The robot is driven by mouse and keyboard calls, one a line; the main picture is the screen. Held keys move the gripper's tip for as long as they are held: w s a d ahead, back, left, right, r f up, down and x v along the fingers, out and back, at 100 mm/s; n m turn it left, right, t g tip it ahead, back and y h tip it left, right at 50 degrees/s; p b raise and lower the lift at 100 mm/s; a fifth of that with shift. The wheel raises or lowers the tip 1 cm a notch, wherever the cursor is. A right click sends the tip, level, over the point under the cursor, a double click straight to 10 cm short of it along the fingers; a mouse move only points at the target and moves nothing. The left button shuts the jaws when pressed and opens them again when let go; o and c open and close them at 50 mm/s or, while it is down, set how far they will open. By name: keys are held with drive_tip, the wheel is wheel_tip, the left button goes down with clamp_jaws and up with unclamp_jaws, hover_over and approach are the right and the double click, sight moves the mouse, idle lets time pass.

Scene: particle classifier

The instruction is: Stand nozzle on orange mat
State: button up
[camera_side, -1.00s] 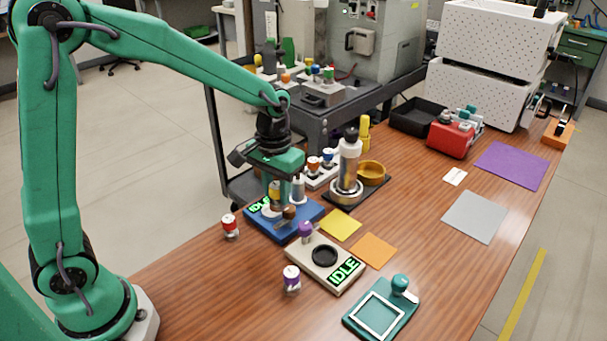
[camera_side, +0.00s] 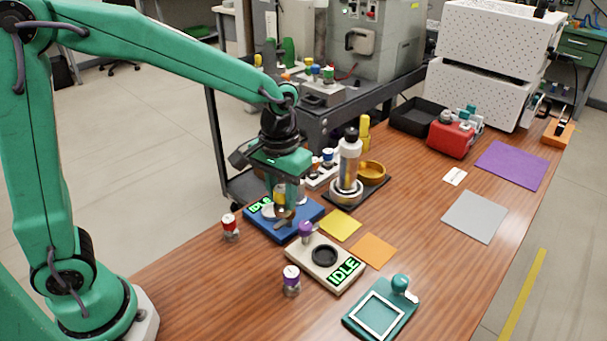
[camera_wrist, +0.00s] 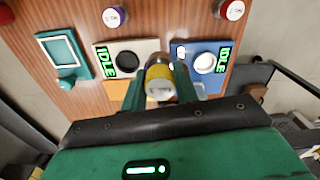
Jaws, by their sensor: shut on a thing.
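My gripper (camera_side: 284,208) is shut on a small cylinder with a yellow band (camera_side: 280,194), apparently the nozzle. In the wrist view the cylinder (camera_wrist: 159,84) shows a pale end face with marking, a yellow band and a metallic far end between my fingers (camera_wrist: 162,72). In the side view it is over the blue IDLE station (camera_side: 262,224), partly hidden by the fingers; I cannot tell if it touches the station. The orange mat (camera_side: 374,250) lies flat and empty to the right, beyond the cream station; in the wrist view my gripper partly hides it (camera_wrist: 117,92).
Red (camera_side: 230,228) and purple (camera_side: 291,280) banded cylinders stand nearby. A tall bottle stand (camera_side: 348,168) rises behind. A teal frame (camera_side: 380,316) is in front.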

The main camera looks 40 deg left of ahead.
drive_tip(key=shift+w+d, duration=0.1)
drive_tip(key=shift+d, duration=0.05)
drive_tip(key=w+d+f, duration=0.1)
drive_tip(key=w+d, duration=0.2)
drive_tip(key=d, duration=0.7)
drive_tip(key=w+d+f, duration=0.1)
drive_tip(key=w+d, duration=0.1)
drive_tip(key=d, duration=0.8)
drive_tip(key=w+a+f, duration=0.2)
drive_tip(key=w, duration=0.1)
drive_tip(key=w+a+f, duration=0.2)
drive_tip(key=w, duration=0.1)
drive_tip(key=w+a+f, duration=0.2)
drive_tip(key=w, duration=0.1)
drive_tip(key=shift+w+a+f, duration=0.2)
drive_tip(key=shift+w+f, duration=0.1)
drive_tip(key=shift+f, duration=2)
drive_tip(key=shift+f, duration=0.15)
drive_tip(key=o, duration=1.1)
